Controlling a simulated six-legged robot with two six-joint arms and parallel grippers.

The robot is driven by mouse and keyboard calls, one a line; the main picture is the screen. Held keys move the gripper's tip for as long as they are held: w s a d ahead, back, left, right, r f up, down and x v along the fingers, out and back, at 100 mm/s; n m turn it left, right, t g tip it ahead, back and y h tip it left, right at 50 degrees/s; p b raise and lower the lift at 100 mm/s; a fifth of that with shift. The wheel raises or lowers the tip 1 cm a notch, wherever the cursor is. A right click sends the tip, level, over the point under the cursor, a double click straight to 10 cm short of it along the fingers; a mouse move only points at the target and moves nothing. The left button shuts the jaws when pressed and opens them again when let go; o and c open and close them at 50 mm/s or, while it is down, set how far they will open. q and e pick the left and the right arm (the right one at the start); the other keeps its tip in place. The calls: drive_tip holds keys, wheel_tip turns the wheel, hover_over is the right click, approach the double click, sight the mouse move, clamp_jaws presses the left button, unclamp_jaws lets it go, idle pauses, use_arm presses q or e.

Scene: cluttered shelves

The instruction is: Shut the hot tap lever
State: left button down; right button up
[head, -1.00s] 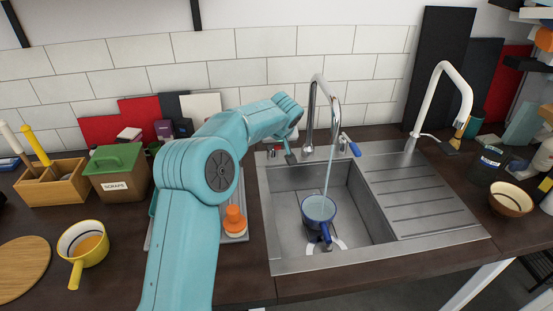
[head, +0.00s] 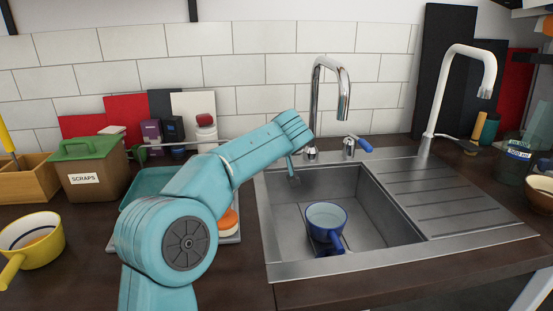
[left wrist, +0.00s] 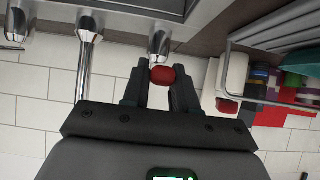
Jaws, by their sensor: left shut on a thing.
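The hot tap lever (left wrist: 162,76) has a red grip below a chrome valve body in the left wrist view. My left gripper (left wrist: 158,88) is shut on it, with a dark finger on each side of the red grip. In the head view my left gripper (head: 292,165) is at the back left corner of the sink, left of the chrome spout (head: 317,105). My arm hides the red lever there. The blue lever (head: 364,145) stands right of the spout. No water stream shows under the spout. My right gripper is not in view.
A blue pan (head: 326,216) sits in the sink basin (head: 290,268). A white tap (head: 438,100) stands at the back right. A scraps bin (head: 92,168), a red-lidded jar (head: 206,128) and a yellow pan (head: 30,238) are to the left. The drainboard (head: 430,200) is clear.

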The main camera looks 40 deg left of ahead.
use_arm(q)
drive_tip(key=c, duration=1)
unclamp_jaws()
drive_tip(key=shift+o, duration=0.2)
drive_tip(key=v, duration=1.6)
drive_tip(key=shift+r+p, duration=0.25)
drive_tip(key=shift+p, duration=0.1)
drive_tip(key=shift+d, duration=0.1)
